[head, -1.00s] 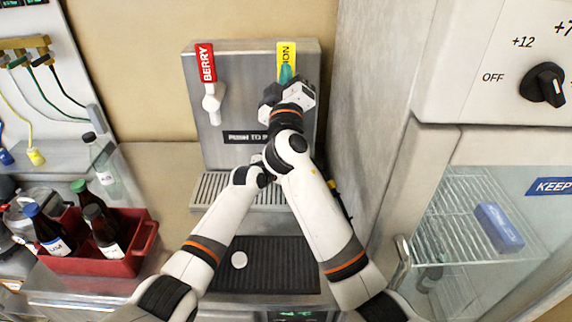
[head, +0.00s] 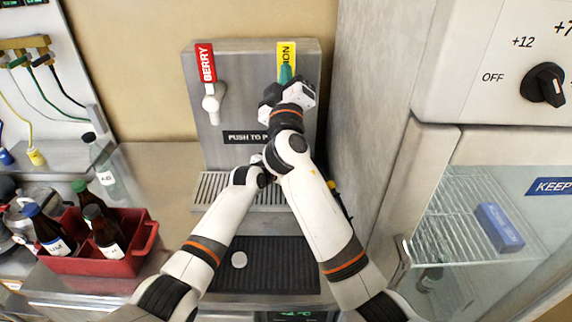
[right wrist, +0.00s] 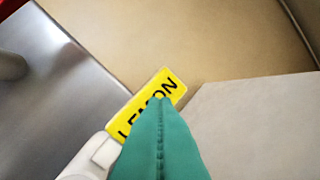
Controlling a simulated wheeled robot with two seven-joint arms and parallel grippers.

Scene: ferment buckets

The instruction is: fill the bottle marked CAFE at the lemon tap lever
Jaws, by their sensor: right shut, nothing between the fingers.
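The yellow LEMON tap lever (head: 287,48) stands at the upper right of the steel dispenser (head: 236,105). My right gripper (head: 286,74) is shut and empty, its teal fingers in front of the lower part of the lever. In the right wrist view the shut fingers (right wrist: 160,140) overlap the LEMON label (right wrist: 166,88); I cannot tell if they touch it. My left arm reaches toward the dispenser's drip tray (head: 212,188), but its gripper is hidden behind my right arm. No bottle with a readable CAFE mark shows; the space under the lemon tap is hidden too.
The red BERRY lever (head: 206,62) with its white tap is left of the lemon one. A red crate (head: 100,267) of dark bottles stands at the left. A clear bottle (head: 104,170) stands behind it. A grey wall (head: 365,120) closes off the right, beside a glass-fronted cabinet.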

